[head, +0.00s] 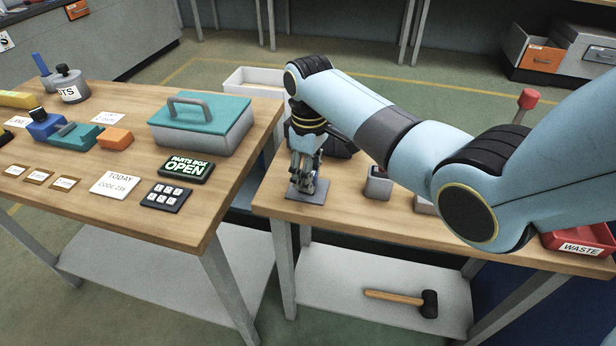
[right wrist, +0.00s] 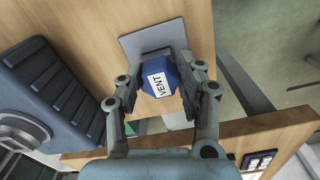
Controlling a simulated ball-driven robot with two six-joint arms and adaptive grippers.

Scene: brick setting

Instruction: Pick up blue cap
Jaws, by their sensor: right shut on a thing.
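The blue cap (right wrist: 158,78), with a white label reading VENT, sits between the two fingers of my right gripper (right wrist: 160,85) in the right wrist view. The gripper is shut on it. A grey square plate (right wrist: 135,45) lies on the wooden table beneath, and I cannot tell whether the cap touches it. In the head view my right gripper (head: 306,182) points down over the same plate (head: 312,197) at the table's front left corner. The cap is hidden by the fingers there. My left gripper is not in view.
The left table holds a teal-lidded parts box (head: 200,135), an OPEN sign (head: 187,168), a keypad (head: 166,197) and several blocks. A gap separates the tables.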

